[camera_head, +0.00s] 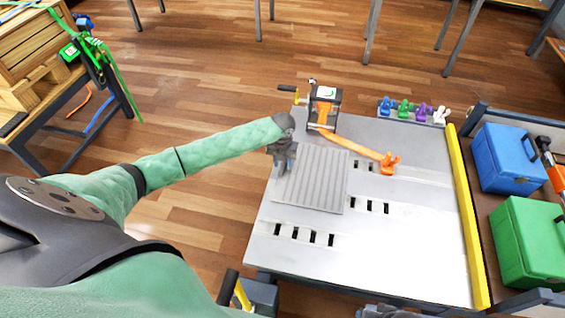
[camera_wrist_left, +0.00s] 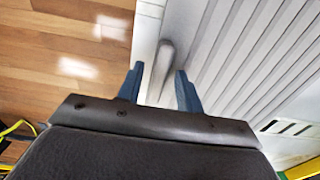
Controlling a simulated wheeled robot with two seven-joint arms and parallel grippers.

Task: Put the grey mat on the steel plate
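The grey ribbed mat (camera_head: 318,182) lies flat on the left part of the steel plate (camera_head: 400,245), close to the plate's left edge. In the left wrist view the mat (camera_wrist_left: 235,55) fills the upper right, with a small rounded grey tab (camera_wrist_left: 162,68) at its side. My left gripper (camera_head: 283,160) is over the mat's left edge. Its two blue-grey fingers (camera_wrist_left: 158,88) are apart, with the tab showing between and just beyond them; I cannot tell whether they touch it. A dark grey shape at the bottom edge of the head view may be my right gripper, mostly cut off.
A ratchet device (camera_head: 322,105) with an orange strap (camera_head: 350,144) stands at the plate's far edge. Several coloured clips (camera_head: 405,110) sit behind. A yellow rail (camera_head: 468,210) bounds the right side. Blue (camera_head: 510,160) and green (camera_head: 528,240) boxes lie beyond it. The plate's front right is clear.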

